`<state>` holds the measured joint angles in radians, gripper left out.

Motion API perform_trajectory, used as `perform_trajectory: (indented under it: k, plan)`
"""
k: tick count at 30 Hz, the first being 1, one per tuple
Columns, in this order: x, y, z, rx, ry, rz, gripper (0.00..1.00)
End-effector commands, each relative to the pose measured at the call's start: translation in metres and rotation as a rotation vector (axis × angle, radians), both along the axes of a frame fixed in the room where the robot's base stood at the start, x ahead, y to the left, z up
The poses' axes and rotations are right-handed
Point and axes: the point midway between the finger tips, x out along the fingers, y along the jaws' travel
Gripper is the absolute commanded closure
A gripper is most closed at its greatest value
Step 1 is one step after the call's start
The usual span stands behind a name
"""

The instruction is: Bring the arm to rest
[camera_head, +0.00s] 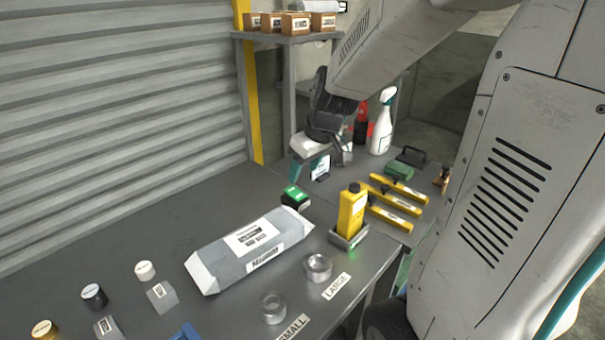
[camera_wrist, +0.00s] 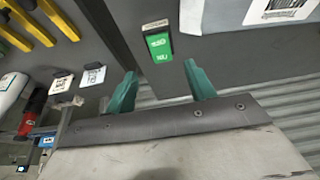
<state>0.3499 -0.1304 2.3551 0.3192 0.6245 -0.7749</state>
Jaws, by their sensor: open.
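My gripper (camera_head: 308,170) hangs above the back part of the grey workbench (camera_head: 130,230) in the head view, with my arm reaching in from the upper right. In the wrist view its two teal fingers (camera_wrist: 160,88) are spread apart with nothing between them. A small green-topped box (camera_head: 294,196) lies on the bench below and in front of the gripper. In the wrist view this green box (camera_wrist: 158,42) appears beyond the fingertips, apart from them.
A grey-white package (camera_head: 250,250) lies mid-bench. A yellow bottle (camera_head: 352,212) stands in a holder to its right. Yellow bars (camera_head: 395,207), a green case (camera_head: 398,172) and a white spray bottle (camera_head: 383,125) are at the right. Shelved boxes (camera_head: 296,24) and a corrugated wall (camera_head: 110,90) stand behind.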

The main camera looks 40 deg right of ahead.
Motion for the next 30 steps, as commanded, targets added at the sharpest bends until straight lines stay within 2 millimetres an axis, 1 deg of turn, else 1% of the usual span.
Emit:
perform_trajectory:
  k: [15, 17, 19, 20, 23, 24, 26, 27, 30]
  plan:
    - [-0.001, 0.001, 0.001, 0.001, 0.000, 0.000, 0.45]
    - [-0.004, 0.006, 0.004, 0.004, 0.004, 0.003, 0.45]
    - [-0.013, 0.017, 0.011, 0.012, 0.014, 0.002, 0.45]
    - [-0.019, 0.023, 0.015, 0.016, 0.021, 0.001, 0.45]
    - [-0.049, 0.050, 0.033, 0.029, 0.058, -0.006, 0.45]
    - [-0.065, 0.061, 0.039, 0.034, 0.078, -0.014, 0.45]
    - [-0.090, 0.076, 0.048, 0.035, 0.109, -0.030, 0.45]
    - [-0.107, 0.084, 0.053, 0.033, 0.130, -0.044, 0.45]
    - [-0.148, 0.098, 0.062, 0.021, 0.175, -0.085, 0.45]
